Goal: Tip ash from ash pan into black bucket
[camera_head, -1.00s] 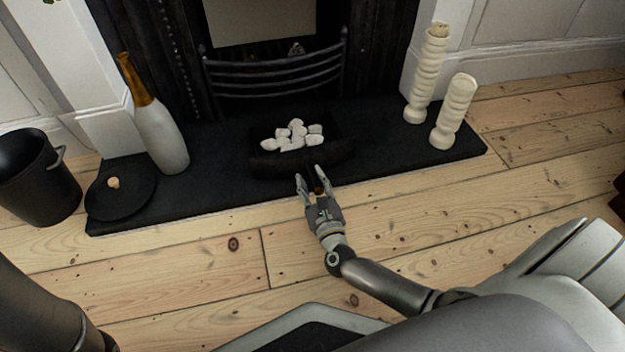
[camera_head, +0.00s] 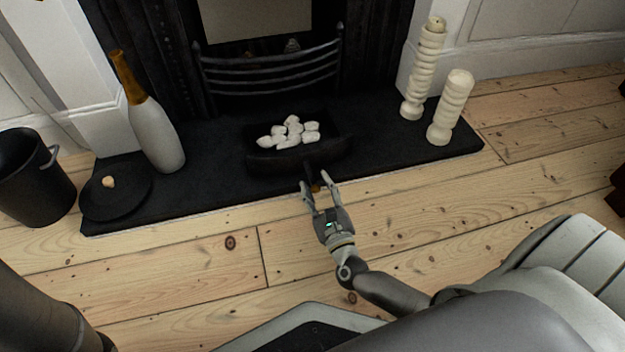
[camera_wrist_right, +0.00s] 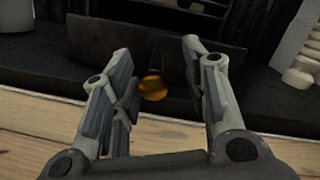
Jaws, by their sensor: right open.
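The ash pan (camera_head: 300,161) is a black tray on the dark hearth, holding several white-grey lumps of ash (camera_head: 291,131). Its handle with a brown-orange end (camera_head: 316,188) points toward me. My right gripper (camera_head: 318,187) is open, its fingers on either side of the handle's end. In the right wrist view the orange knob (camera_wrist_right: 153,88) shows between the open fingers, apart from them, with the dark pan front (camera_wrist_right: 160,38) behind. The black bucket (camera_head: 34,180) stands upright on the floorboards at the far left. My left arm shows at lower left, but its gripper is out of view.
A black lid (camera_head: 128,200) with a small knob lies on the hearth's left end. A white bottle-shaped vase (camera_head: 158,135) stands beside it. Two cream ridged candlesticks (camera_head: 424,75) (camera_head: 452,108) stand at the right. A fire grate (camera_head: 270,78) is behind the pan. The front floorboards are clear.

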